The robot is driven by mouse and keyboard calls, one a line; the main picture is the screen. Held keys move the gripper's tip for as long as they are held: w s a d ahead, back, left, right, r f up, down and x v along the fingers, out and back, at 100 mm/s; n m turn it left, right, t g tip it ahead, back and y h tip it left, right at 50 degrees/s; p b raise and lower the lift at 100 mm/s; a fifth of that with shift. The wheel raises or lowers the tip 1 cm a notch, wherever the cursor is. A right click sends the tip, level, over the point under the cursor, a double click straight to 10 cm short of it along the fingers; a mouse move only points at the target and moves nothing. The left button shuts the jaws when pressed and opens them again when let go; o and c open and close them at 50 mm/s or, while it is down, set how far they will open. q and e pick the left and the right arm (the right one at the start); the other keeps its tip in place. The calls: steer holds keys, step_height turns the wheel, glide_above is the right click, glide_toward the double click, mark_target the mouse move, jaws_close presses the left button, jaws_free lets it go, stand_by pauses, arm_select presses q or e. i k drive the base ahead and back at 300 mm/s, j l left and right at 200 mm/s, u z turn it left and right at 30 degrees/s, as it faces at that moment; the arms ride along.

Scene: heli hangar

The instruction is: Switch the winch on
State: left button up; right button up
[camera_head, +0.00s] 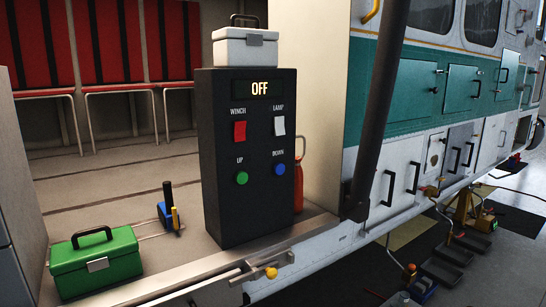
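A dark control box (248,215) stands upright on the floor of the helicopter's open doorway. Its display (260,88) reads "OFF". Below the label WINCH is a red rocker switch (239,131), and below the label LAMP is a white rocker switch (279,125). A green button (241,178) labelled UP and a blue button (279,170) labelled DOWN sit lower on the same face. Neither of my grippers shows in the head view.
A white case (245,50) sits on top of the box. A green toolbox (97,265) stands at the lower left. A dark pole (378,110) rises right of the box. A yellow-knobbed rail (271,272) runs along the sill. Red seats (105,45) line the back.

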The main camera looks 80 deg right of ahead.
mark_target(240, 127)
steer(key=z, duration=2.55)
